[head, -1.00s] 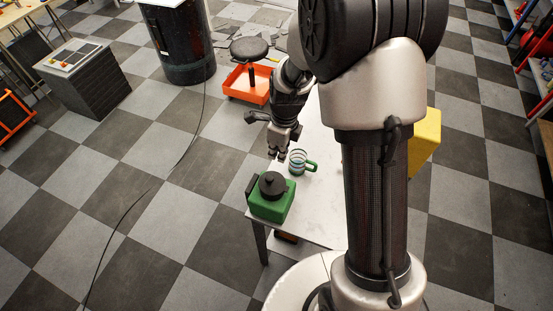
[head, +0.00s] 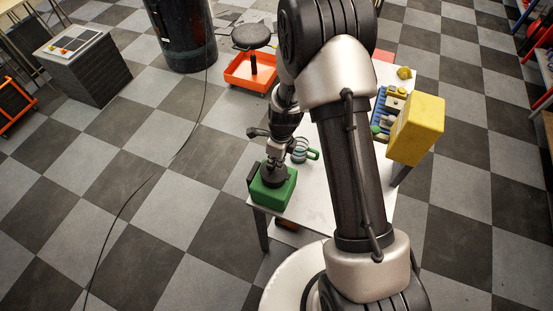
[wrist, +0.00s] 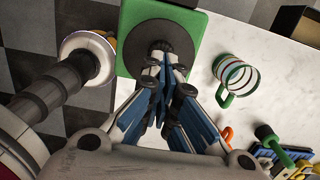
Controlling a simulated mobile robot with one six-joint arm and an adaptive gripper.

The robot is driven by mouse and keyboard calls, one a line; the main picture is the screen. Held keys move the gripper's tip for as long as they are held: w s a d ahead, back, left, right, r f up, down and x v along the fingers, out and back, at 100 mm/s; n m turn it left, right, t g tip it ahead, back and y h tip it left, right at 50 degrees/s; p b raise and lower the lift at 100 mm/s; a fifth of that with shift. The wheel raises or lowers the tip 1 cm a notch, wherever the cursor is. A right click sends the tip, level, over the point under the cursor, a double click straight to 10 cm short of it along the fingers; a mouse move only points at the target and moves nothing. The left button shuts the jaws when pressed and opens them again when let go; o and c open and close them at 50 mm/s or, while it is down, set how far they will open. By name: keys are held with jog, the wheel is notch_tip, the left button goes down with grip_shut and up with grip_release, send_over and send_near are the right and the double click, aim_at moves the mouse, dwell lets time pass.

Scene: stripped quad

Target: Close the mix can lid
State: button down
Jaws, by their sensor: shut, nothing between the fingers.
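The mix can is a green box (head: 272,194) at the table's near left corner; its green top also shows in the wrist view (wrist: 199,22). A round black lid (wrist: 132,42) with a small knob lies on its top, seen from above. I cannot tell whether the lid is fully seated. My gripper (head: 273,171) is over the lid and hides most of it in the head view. In the wrist view my gripper (wrist: 160,65) has its fingertips together at the lid's knob, holding nothing. Contact with the knob cannot be told.
A clear striped mug (head: 299,151) with a green handle stands close behind the can; it also shows in the wrist view (wrist: 237,75). A yellow box (head: 417,128) and blue-and-yellow parts (head: 390,103) are on the table's right side. White tabletop (head: 318,192) is clear between.

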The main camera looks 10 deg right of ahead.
jog(key=shift+w+a+f, duration=0.15)
jog(key=shift+a+f, duration=0.05)
jog(key=shift+f, duration=0.35)
jog(key=shift+r, duration=0.1)
